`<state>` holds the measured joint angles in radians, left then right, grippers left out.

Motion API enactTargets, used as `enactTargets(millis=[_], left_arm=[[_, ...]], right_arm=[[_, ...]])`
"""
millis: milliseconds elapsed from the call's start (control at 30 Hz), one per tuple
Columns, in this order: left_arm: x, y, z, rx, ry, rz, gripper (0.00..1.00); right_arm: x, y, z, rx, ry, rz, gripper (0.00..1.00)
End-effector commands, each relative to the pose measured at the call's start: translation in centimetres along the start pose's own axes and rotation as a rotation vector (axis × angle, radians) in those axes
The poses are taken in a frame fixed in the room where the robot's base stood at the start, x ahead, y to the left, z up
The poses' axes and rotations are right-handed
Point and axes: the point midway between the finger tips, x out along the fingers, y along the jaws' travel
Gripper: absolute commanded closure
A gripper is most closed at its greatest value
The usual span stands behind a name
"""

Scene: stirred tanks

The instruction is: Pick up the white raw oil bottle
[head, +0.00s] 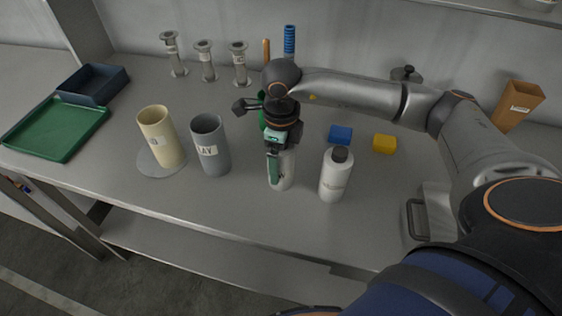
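A white bottle (287,173) stands on the steel bench, its top hidden behind my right gripper. A second white bottle (334,178) with a dark cap stands upright just to its right, with a label too small to read. I cannot tell from the labels which one is the raw oil bottle. My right gripper (273,180) points down at the left white bottle, with a green finger in front of its near left side. Whether the fingers are closed on it is hidden. My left gripper is not in view.
A grey cup (211,148) and a cream cup (162,138) on a round plate stand to the left. A blue block (340,134) and a yellow block (385,144) lie behind right. A green tray (57,130) is far left. The bench's front strip is clear.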

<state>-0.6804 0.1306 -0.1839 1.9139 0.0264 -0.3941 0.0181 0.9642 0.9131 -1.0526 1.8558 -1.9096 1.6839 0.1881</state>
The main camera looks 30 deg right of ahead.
Motion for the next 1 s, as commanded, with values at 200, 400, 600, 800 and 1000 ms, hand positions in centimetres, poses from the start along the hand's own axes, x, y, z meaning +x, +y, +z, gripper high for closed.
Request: enactTargets(millis=[200,400,600,800,1000], left_arm=[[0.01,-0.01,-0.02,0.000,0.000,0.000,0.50],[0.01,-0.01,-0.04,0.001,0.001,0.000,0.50],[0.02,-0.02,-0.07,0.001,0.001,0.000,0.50],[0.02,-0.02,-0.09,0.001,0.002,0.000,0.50],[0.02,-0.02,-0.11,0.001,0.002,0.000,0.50]], right_arm=[[-0.05,0.02,0.03,0.000,-0.001,0.000,0.33],[-0.07,0.01,0.03,0.000,-0.001,0.000,0.55],[-0.08,0.01,0.03,0.000,-0.001,0.000,0.78],[-0.09,0.01,0.04,0.000,-0.001,0.000,1.00],[-0.18,-0.02,0.08,0.000,-0.003,-0.001,1.00]])
